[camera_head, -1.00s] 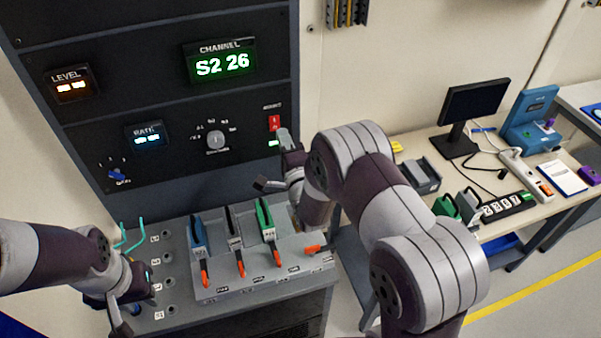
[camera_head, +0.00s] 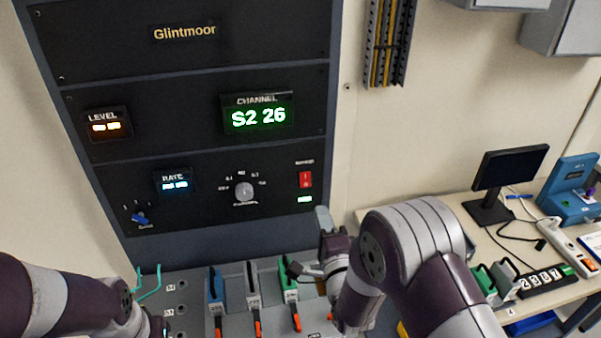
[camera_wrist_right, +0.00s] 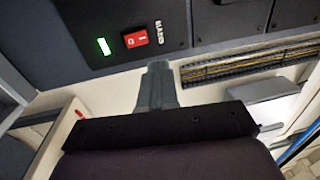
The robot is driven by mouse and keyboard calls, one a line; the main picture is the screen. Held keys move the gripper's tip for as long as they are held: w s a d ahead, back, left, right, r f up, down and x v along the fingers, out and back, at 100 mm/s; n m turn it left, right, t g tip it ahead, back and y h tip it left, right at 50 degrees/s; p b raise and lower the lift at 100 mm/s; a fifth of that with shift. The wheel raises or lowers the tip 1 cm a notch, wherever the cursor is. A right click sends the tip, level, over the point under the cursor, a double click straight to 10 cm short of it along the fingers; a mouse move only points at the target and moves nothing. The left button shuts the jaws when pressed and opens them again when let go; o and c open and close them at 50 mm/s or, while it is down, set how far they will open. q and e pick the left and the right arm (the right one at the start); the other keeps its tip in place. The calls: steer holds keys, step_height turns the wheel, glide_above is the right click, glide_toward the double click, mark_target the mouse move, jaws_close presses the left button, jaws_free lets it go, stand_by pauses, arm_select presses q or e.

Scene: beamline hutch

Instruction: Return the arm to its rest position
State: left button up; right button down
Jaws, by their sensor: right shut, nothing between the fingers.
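My right gripper (camera_head: 323,219) is in front of the panel's lower right corner, below the red switch (camera_head: 305,180). Its grey fingers are shut and empty, and they point up toward the panel. In the right wrist view the closed fingers (camera_wrist_right: 158,85) stand just below the red switch (camera_wrist_right: 137,39) and its lit green indicator (camera_wrist_right: 104,47), apart from both in the picture. My right arm bends across the lower right of the head view. My left gripper (camera_head: 156,326) is at the bottom left, with its fingers cut off by the frame edge.
The black panel (camera_head: 200,90) has a knob (camera_head: 244,191) and a display reading S2 26 (camera_head: 257,117). Below it, a grey console (camera_head: 190,290) carries blue, grey and green levers with orange tips. A bench with a monitor (camera_head: 510,170) stands at the right, partly behind my right arm.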

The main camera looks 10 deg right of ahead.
steer(key=s+f+n+g, duration=0.9)
steer(key=f+n+g, duration=0.3)
steer(key=f, duration=0.2)
arm_select(q)
step_height(320, 180, down, 3)
steer(key=b, duration=0.3)
steer(key=shift+s+f, duration=0.1)
steer(key=shift+f, duration=0.05)
arm_select(e)
steer(key=s+r+n+g, duration=0.2)
steer(key=s+n+g, duration=0.1)
steer(key=s, duration=0.2)
steer(key=s+d+r+n+g, duration=0.1)
steer(key=s+r+n+g, duration=0.1)
steer(key=s, duration=0.3)
steer(key=shift+s+d+n+g, duration=0.35)
steer(key=shift+n+g, duration=0.25)
steer(key=shift+n, duration=0.1)
steer(key=shift+r, duration=0.1)
arm_select(q)
steer(key=shift+s, duration=0.1)
